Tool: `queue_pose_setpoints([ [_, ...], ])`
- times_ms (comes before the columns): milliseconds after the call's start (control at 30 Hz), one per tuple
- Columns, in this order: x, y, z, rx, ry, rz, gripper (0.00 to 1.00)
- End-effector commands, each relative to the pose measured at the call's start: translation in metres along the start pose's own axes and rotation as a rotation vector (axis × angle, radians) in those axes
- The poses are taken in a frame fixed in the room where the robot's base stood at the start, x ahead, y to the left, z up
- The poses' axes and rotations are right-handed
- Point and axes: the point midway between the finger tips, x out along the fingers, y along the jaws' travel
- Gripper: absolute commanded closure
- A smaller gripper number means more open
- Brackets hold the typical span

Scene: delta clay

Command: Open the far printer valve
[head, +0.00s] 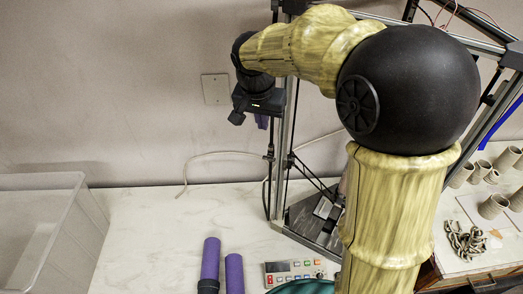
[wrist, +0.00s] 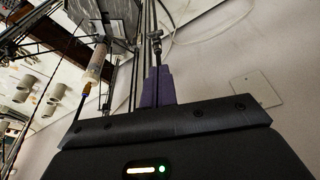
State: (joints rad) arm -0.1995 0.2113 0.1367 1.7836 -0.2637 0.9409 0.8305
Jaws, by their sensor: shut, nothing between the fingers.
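My gripper (head: 262,122) is at the left of the printer's upright frame (head: 284,140) in the head view, close to the wall. Its purple fingers (wrist: 158,86) are shut and empty in the wrist view. A small metal fitting (wrist: 155,38) shows just beyond the fingertips beside a frame rail; I cannot tell if it is the far valve, or whether the fingers touch it. A pale cylinder (wrist: 96,62) with an orange end hangs inside the printer, left of the fingers. In the head view my arm hides much of the printer.
A clear bin (head: 55,225) stands at the left. Two purple cylinders (head: 211,258) and a control box (head: 294,272) with buttons are at the front. Clay cups (head: 494,206) stand at the right. A pale hose (head: 225,154) runs along the wall. The white tabletop (head: 150,225) is clear at left centre.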

Motion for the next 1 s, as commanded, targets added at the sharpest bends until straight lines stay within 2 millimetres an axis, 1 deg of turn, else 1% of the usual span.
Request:
queue_pose_setpoints([
  [167, 0.020, -0.002, 0.002, -0.008, -0.004, 0.001, 1.00],
  [567, 0.089, -0.008, 0.005, -0.020, -0.005, -0.002, 1.00],
  [700, 0.111, -0.008, 0.011, -0.020, -0.006, -0.003, 1.00],
  [833, 0.125, -0.006, 0.014, -0.016, -0.003, -0.002, 1.00],
  [1000, 0.132, -0.006, 0.015, -0.013, -0.001, -0.004, 1.00],
])
